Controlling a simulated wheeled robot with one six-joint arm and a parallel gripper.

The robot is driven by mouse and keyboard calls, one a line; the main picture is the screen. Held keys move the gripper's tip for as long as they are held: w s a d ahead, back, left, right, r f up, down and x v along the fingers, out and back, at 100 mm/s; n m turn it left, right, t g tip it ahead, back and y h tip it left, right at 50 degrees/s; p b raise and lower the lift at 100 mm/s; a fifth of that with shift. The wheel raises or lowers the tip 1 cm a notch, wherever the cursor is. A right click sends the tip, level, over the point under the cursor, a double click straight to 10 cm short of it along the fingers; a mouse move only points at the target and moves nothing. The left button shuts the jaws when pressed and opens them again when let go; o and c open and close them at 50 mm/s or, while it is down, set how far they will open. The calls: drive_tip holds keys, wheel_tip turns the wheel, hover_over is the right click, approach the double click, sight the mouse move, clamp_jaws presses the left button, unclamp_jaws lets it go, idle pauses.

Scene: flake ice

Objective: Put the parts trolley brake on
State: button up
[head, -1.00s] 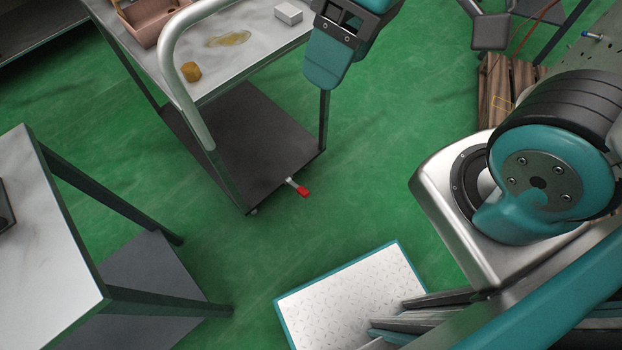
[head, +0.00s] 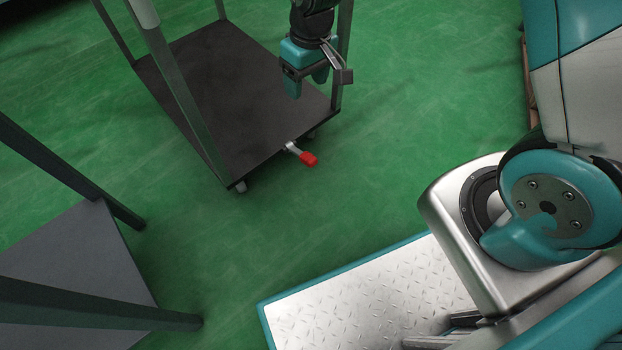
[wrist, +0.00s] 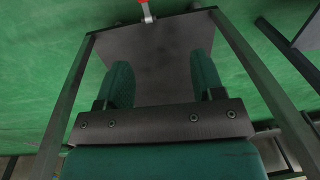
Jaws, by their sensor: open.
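The parts trolley (head: 215,90) stands on the green floor, its dark lower shelf and legs showing in the head view. Its brake lever (head: 301,154), a short metal arm with a red tip, sticks out from the near edge of the lower shelf. In the wrist view the brake lever (wrist: 146,10) is at the top edge, its red end partly cut off. My gripper (head: 305,85) is open and empty, pointing down, above and behind the lever in the head view and apart from it. In the wrist view its two fingers (wrist: 155,80) show against the shelf.
A trolley leg (head: 343,55) stands close to the right of my gripper. Another table with a grey lower shelf (head: 85,260) is at the left. My diamond-plate base is at the bottom. Green floor (head: 400,130) right of the lever is clear.

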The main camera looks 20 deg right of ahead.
drive_tip(key=h+b, duration=0.1)
drive_tip(key=b, duration=0.5)
approach(311, 159)
wheel_tip(311, 159, down, 11)
drive_tip(key=b, duration=0.9)
drive_tip(key=shift+f+b, duration=0.1)
drive_tip(key=shift+b, duration=0.25)
drive_tip(key=shift+c, duration=0.3)
clamp_jaws()
